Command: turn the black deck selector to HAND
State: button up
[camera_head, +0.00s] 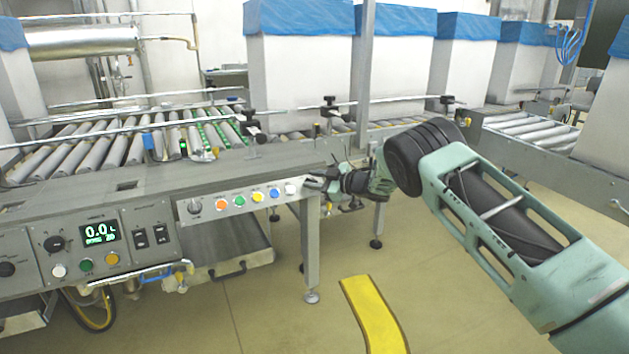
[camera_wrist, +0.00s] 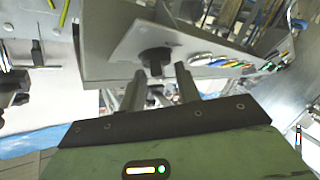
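A black selector knob (camera_wrist: 155,56) sits on a pale plate (camera_wrist: 128,48) in the wrist view, with a grip bar pointing roughly down in the picture. No lettering on the plate is readable. My gripper (camera_wrist: 160,74) is open, its two fingers apart, with the tips just short of the knob and on either side of it. I cannot tell if they touch it. In the head view my gripper (camera_head: 322,181) is at the right end of the conveyor's button panel, and this knob is not clearly visible there.
A button row, including a green button (camera_head: 239,201) and white button (camera_head: 291,188), runs along the panel front. Another dark selector (camera_head: 195,207) is at its left. A display panel (camera_head: 101,233) is farther left. A metal leg (camera_head: 311,250) stands below my gripper.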

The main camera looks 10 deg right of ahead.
jog(key=p+v, duration=0.4)
jog(key=v, duration=1.3)
jog(key=shift+s, duration=0.2)
jog(key=shift+d+f, duration=0.1)
